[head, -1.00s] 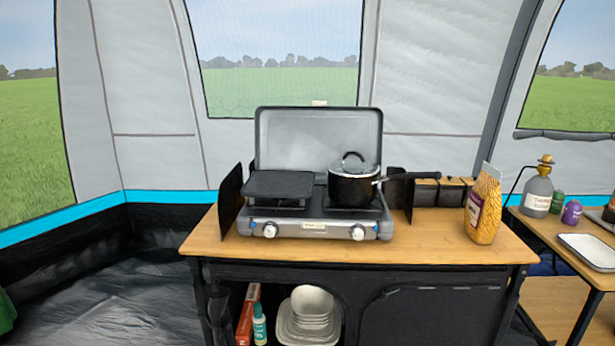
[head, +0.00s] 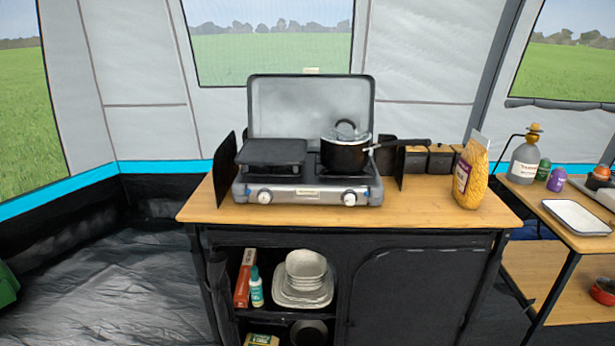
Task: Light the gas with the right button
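A grey two-burner gas stove (head: 308,191) stands on the wooden top of the kitchen unit, its lid (head: 310,108) raised behind it. The front panel carries two white knobs: a left knob (head: 264,197) and a right knob (head: 349,198). Small blue marks show near both ends of the panel. A black pot with a glass lid (head: 344,155) sits on the right burner, its handle pointing right. A dark flat griddle plate (head: 271,152) covers the left burner. No flame is visible; the pot hides the right burner. My gripper is not in view.
Dark windshields (head: 224,168) flank the stove. A yellow bag (head: 470,175) stands on the right of the wooden top (head: 430,205). A side table with a bottle (head: 524,161) and a white tray (head: 576,217) is at right. The floor (head: 110,260) at left is clear.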

